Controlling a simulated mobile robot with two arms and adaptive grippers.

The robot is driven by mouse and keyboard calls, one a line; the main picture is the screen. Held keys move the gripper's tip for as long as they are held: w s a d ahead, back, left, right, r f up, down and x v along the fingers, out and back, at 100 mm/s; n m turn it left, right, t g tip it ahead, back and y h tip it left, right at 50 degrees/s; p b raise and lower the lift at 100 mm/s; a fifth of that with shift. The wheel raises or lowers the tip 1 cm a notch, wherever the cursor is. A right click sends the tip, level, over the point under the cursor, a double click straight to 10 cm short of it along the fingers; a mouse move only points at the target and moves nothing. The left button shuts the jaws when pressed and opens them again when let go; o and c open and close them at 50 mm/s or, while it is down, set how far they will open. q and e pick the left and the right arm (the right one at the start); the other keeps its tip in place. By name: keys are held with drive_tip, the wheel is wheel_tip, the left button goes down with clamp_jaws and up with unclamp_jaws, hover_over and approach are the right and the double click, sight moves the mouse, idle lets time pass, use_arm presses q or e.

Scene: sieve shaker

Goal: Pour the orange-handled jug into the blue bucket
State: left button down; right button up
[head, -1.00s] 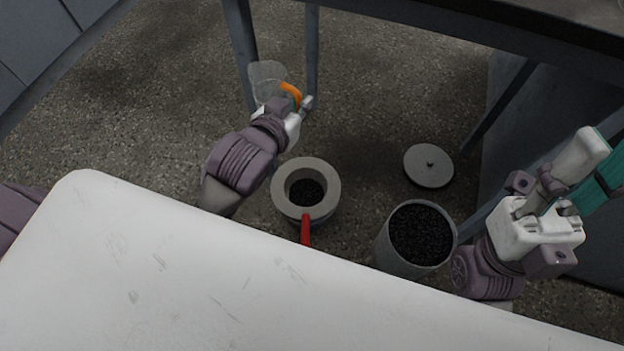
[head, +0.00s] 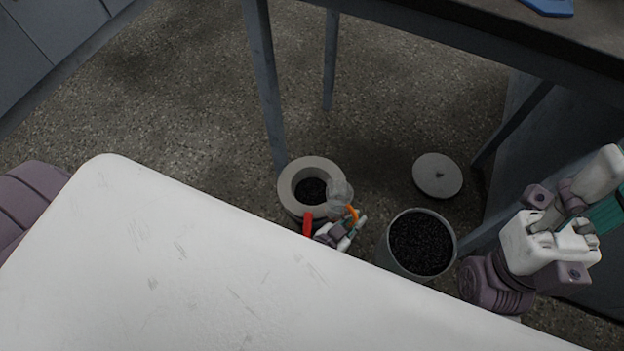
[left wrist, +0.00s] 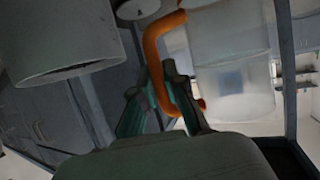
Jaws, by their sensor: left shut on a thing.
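The clear jug (head: 340,193) with its orange handle (head: 352,213) is at the right rim of a thick-rimmed grey container (head: 293,182) in the head view. My left gripper (head: 351,226) is shut on the orange handle, which also shows between its green fingers in the left wrist view (left wrist: 156,65). The translucent jug body (left wrist: 228,65) shows no clear contents there. I cannot tell whether it touches the container. No bucket looks clearly blue; a grey bucket (head: 392,262) holding black granules stands to the right. My right gripper (head: 590,228) is at the right, its fingertips partly hidden.
The thick-rimmed container holds dark granules and has a red handle (head: 308,222). A round grey lid (head: 437,176) lies on the floor. A dark table with metal legs (head: 262,80) stands behind. Open floor lies at the left.

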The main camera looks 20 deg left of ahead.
use_arm(q)
drive_tip(key=shift+s+d+f, duration=0.15)
drive_tip(key=shift+s+f, duration=0.1)
drive_tip(key=shift+s, duration=0.05)
